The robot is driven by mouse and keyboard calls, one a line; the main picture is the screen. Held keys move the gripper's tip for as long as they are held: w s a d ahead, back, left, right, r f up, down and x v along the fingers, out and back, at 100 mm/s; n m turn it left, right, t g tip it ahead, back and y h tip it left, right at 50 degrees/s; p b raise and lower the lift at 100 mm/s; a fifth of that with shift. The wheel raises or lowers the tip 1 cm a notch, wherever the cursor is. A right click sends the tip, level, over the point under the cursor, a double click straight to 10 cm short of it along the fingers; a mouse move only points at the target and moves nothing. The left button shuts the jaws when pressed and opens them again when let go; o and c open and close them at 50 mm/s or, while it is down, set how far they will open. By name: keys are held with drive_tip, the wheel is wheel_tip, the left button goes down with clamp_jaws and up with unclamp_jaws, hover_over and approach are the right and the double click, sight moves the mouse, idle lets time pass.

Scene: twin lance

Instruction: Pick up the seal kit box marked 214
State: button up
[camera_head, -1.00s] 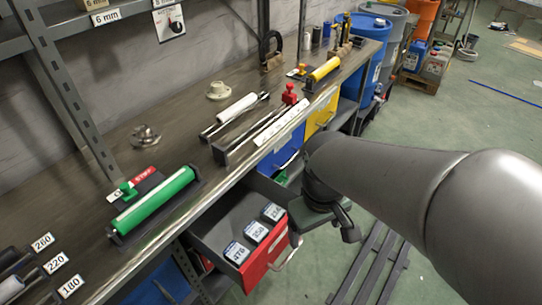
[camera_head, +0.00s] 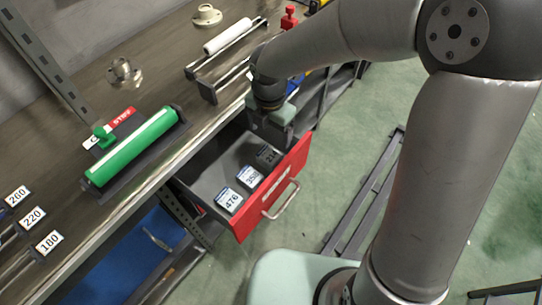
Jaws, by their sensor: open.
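The open red-fronted drawer (camera_head: 272,201) holds three small dark boxes with white labels in a row. The nearest box (camera_head: 229,201) reads 476 and the middle box (camera_head: 249,178) seems to read 350. The farthest box (camera_head: 268,156), in shadow, seems to be the one marked 214; its label is hard to read. My gripper (camera_head: 277,138) is over the far end of the drawer, just above and beyond that farthest box. It is open, pointing down, with nothing seen in it. The fingertips are partly hidden, and I cannot tell their exact gap to the box.
The workbench (camera_head: 75,215) edge runs along the drawer's left side. On it are a green roller (camera_head: 132,146), a white roller (camera_head: 228,36) and a flanged part (camera_head: 122,73). A dark metal frame (camera_head: 360,205) lies on the green floor at right. The drawer's near-left area is empty.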

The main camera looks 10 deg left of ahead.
sight(269, 154)
drive_tip(key=f, duration=0.6)
drive_tip(key=f+b, duration=0.1)
drive_tip(key=f, duration=0.5)
drive_tip(key=shift+a, duration=0.2)
drive_tip(key=shift+r, duration=0.1)
drive_tip(key=c, duration=1.1)
